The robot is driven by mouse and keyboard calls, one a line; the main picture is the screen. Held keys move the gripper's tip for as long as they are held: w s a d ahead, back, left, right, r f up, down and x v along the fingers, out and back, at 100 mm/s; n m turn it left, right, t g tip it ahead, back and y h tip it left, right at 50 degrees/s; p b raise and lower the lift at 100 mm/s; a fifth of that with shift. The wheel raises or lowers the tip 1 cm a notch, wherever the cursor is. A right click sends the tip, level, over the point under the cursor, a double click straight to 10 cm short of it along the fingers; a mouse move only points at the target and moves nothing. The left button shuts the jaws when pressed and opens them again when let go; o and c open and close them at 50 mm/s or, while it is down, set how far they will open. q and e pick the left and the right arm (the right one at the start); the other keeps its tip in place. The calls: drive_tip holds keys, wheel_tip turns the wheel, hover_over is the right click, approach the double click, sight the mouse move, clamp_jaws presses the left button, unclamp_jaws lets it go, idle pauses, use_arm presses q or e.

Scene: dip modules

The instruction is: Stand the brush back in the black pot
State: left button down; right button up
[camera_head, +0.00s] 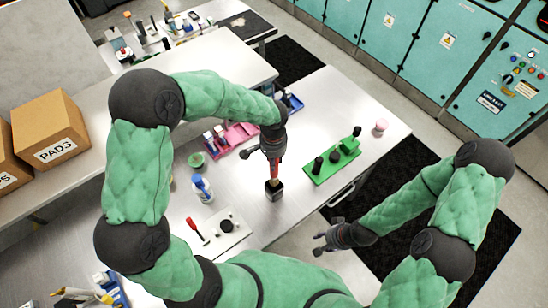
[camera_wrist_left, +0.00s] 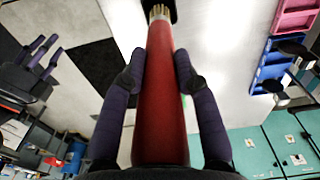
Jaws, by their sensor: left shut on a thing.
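My left gripper (camera_head: 273,158) is shut on the red handle of the brush (camera_head: 274,172), above the worktable. In the left wrist view the brush (camera_wrist_left: 160,95) runs away between the two fingers, with its pale bristle end (camera_wrist_left: 159,12) farthest off. The small black pot (camera_head: 274,192) stands on the table directly below the gripper. The bristle end is at the pot's mouth; I cannot tell how far inside it is. Part of the dark pot shows at the top edge of the wrist view (camera_wrist_left: 150,4). My right gripper (camera_head: 322,242) is open and empty, off the table's near edge.
A green board (camera_head: 328,170) with black pieces lies right of the pot. A pink tray (camera_head: 236,137) and a blue tray (camera_head: 291,103) lie behind.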

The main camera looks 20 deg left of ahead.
sight(274, 174)
use_arm(q)
drive_tip(key=shift+f+b, duration=4.2)
drive_tip(key=shift+f, duration=0.9)
drive_tip(key=c, duration=0.9)
unclamp_jaws()
drive_tip(key=shift+o, duration=0.2)
drive_tip(key=shift+r, duration=0.1)
wheel_tip(274, 174, up, 12)
